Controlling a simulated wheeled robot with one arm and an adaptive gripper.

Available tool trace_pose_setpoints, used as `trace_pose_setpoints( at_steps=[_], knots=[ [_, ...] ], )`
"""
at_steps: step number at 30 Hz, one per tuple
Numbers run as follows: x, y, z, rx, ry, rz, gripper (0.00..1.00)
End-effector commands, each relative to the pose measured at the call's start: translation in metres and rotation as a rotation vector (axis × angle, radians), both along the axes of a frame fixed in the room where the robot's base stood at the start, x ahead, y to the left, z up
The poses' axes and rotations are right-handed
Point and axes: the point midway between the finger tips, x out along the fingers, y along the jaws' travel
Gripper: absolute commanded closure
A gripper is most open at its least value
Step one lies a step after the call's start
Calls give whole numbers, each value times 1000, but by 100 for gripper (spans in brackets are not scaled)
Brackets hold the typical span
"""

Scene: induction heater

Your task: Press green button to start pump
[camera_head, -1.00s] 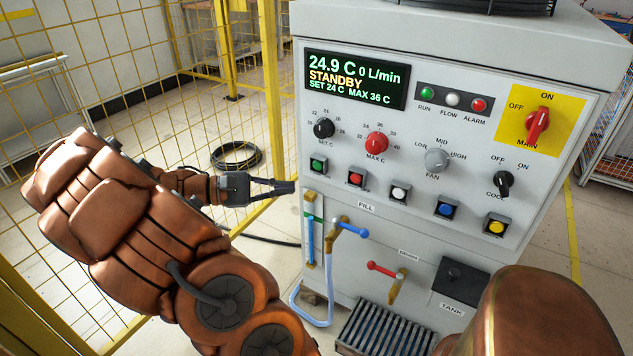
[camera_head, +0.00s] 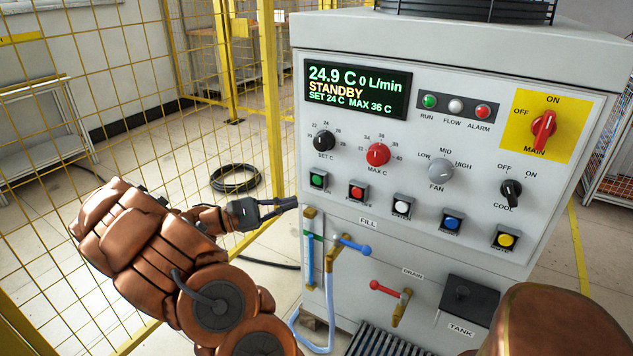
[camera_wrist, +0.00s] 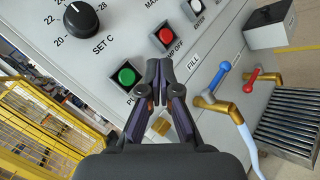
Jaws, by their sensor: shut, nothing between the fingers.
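The green button (camera_head: 318,180) sits in a dark square frame at the left end of the button row on the grey cabinet's front panel. In the wrist view my gripper (camera_wrist: 158,70) points at the panel between the green and red buttons. I cannot tell whether the tips touch the panel. The display (camera_head: 357,87) reads STANDBY, 0 L/min.
A red button (camera_head: 357,190) is right of the green one, then white, blue and yellow buttons. The blue-handled fill valve (camera_head: 352,244) and a sight tube (camera_head: 310,250) are below. A yellow mesh fence (camera_head: 150,110) stands left of the cabinet.

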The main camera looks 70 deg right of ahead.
Motion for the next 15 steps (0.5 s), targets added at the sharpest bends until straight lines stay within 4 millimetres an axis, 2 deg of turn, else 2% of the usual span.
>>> trace_pose_setpoints(
  at_steps=[15],
  knots=[
    [-13, -57, 1, -1, -1, -2, 100]
  ],
)
